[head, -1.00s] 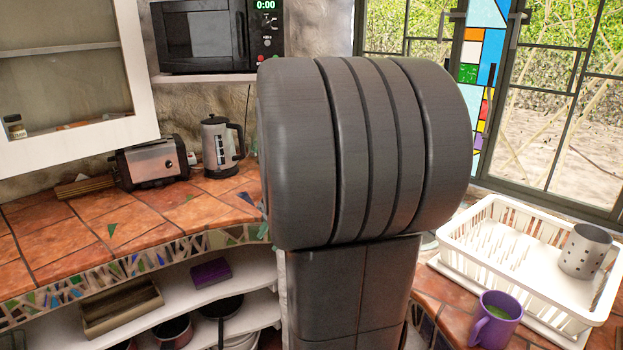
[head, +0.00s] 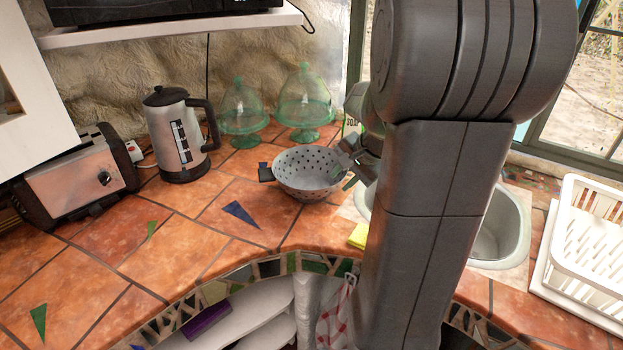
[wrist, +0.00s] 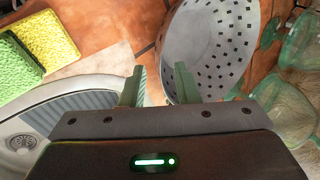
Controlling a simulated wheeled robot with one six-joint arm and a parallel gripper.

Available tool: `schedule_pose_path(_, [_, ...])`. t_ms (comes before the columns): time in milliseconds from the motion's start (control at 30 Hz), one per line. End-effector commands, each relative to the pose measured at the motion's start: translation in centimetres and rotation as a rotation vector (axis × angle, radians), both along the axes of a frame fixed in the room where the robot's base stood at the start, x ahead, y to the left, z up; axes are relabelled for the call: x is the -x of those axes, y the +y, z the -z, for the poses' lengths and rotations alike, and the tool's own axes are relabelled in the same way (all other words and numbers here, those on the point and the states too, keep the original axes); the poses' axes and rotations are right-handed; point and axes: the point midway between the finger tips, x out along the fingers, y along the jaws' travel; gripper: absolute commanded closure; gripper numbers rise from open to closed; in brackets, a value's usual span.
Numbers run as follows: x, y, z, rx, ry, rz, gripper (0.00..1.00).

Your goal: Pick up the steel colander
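The steel colander (head: 303,184) is a round, light-grey bowl with dark holes and a dark handle at its left. It stands upright on the tiled counter in the head view. In the wrist view the colander (wrist: 212,42) fills the upper right. My gripper (head: 347,170) is at the colander's right rim, with its fingers pointing towards it. In the wrist view my gripper (wrist: 159,82) is open. The near rim shows between the green fingers, the right one overlapping the bowl. I cannot tell whether they touch. Part of the gripper is hidden behind my arm.
Two green glass domed stands (head: 305,100) are behind the colander. A kettle (head: 178,135) and toaster (head: 82,175) stand left. The sink (head: 498,235) is right, with a yellow sponge (head: 358,236) before it. A white dish rack (head: 590,235) is far right. Tiles left of the colander are mostly clear.

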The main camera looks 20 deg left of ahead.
Motion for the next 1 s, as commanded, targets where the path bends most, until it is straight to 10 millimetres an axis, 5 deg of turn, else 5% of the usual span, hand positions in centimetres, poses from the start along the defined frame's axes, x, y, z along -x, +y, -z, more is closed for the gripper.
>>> schedule_pose_path(600, [-0.8,3.2,5.7,0.001,0.001,0.0,0.72])
schedule_pose_path(933, [-0.9,3.5,6.2,-0.001,-0.001,0.0,0.72])
schedule_pose_path(1000, [-1.0,3.4,6.2,-0.001,-0.001,0.0,0.86])
